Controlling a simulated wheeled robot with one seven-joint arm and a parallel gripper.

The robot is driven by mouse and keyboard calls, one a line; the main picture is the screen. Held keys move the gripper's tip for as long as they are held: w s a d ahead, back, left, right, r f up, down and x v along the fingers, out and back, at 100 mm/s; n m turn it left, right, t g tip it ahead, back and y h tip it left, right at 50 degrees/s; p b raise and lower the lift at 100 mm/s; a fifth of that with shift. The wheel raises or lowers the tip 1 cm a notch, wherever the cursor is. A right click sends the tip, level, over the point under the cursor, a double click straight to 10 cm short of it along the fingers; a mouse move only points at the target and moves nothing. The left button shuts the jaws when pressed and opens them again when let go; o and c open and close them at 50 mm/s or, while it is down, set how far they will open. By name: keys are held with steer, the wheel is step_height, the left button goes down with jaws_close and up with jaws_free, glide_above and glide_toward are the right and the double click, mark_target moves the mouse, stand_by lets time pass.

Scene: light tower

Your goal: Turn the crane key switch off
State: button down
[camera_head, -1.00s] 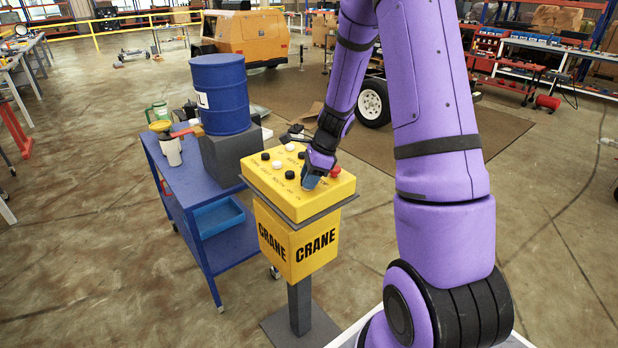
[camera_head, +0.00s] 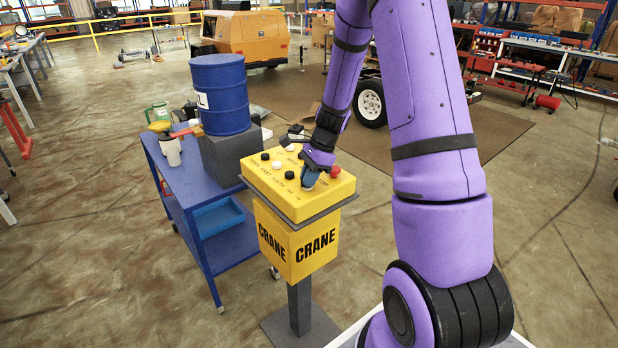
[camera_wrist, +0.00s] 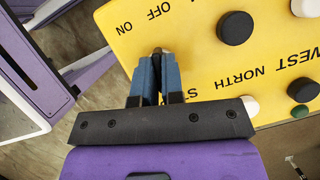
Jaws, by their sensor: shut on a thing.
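The yellow crane control box (camera_head: 262,178) stands on a grey post, with black, white and red buttons on its top. My gripper (camera_head: 309,180) reaches down to the right part of that top. In the wrist view my gripper (camera_wrist: 158,60) has its blue fingers close together at the panel (camera_wrist: 200,58), just below the printed words ON and OFF. The fingers are shut on a small dark piece at their tips, at the place of the key switch (camera_wrist: 158,50). Most of the switch is hidden by the fingers, so its angle cannot be read.
A blue cart (camera_head: 196,206) with a blue drum (camera_head: 220,92) on a grey block stands to the left of the box. Black buttons (camera_wrist: 235,28) sit near the fingers in the wrist view. Open floor lies to the right.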

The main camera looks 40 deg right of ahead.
steer(key=n+g, duration=0.1)
steer(key=n, duration=0.3)
steer(key=shift+a+n+g, duration=0.1)
steer(key=shift+n+g, duration=0.2)
steer(key=shift+g, duration=0.1)
steer(key=shift+w+f+n+g, duration=0.1)
steer(key=shift+n+g, duration=0.7)
steer(key=shift+n, duration=1.2)
steer(key=shift+h, duration=0.3)
steer(key=c, duration=1.2)
jaws_free()
steer(key=shift+c, duration=0.2)
steer(key=v, duration=1.1)
steer(key=shift+f, duration=0.1)
